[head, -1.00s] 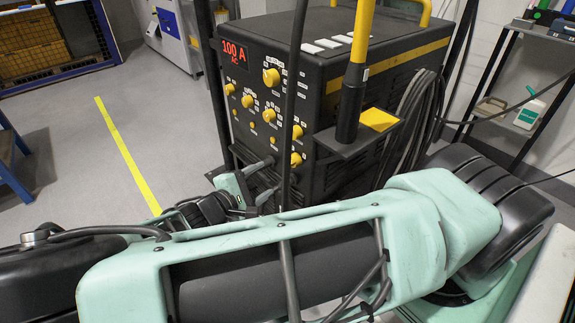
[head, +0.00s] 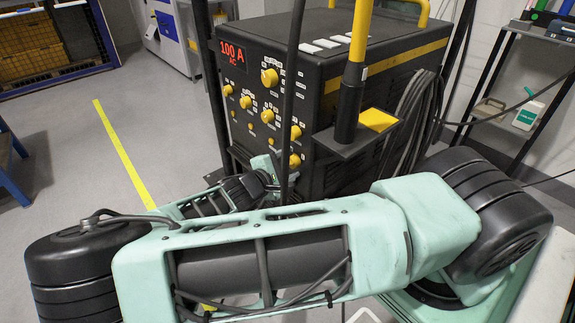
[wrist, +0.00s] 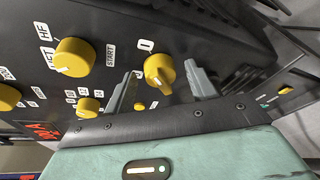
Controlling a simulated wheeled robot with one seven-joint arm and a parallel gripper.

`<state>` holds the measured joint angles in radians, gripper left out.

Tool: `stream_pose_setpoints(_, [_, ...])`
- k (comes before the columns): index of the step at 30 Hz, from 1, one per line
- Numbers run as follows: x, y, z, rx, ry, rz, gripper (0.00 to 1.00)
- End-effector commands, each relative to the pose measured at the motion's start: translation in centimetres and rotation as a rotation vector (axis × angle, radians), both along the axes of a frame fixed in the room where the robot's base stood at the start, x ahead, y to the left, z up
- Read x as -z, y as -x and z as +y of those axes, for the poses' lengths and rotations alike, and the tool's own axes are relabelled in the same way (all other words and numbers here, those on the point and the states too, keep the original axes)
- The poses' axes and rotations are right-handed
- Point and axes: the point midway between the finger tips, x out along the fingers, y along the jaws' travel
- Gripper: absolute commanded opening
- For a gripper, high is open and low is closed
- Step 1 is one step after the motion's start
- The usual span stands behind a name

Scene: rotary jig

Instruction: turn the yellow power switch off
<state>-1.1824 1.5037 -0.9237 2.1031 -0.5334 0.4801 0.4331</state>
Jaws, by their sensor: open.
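The yellow power switch (wrist: 159,70) is a round knob with a raised grip bar on the dark front panel. My gripper (wrist: 161,76) is open, with one grey finger on each side of the switch. I see gaps beside the knob and cannot tell any contact. In the head view my gripper (head: 267,168) is at the lower front of the machine, partly hidden by my arm and a dark upright bar.
The welding machine (head: 335,85) shows a red "100 A AC" display (head: 237,48). Another large yellow knob (wrist: 75,57) and smaller ones lie left of the switch in the wrist view. A shelf (head: 500,80) stands right; open floor (head: 80,190) lies left.

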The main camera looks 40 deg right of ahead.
Motion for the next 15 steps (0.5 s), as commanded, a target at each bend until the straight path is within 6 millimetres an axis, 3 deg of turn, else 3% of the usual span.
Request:
stream_pose_setpoints(1, [0.0,0.0,0.01,0.0,0.0,0.0,0.56])
stream_pose_setpoints(6, [0.0,0.01,0.03,0.0,0.0,0.0,0.12])
stream_pose_setpoints(15, [-0.13,0.02,0.05,0.001,-0.002,0.021,0.12])
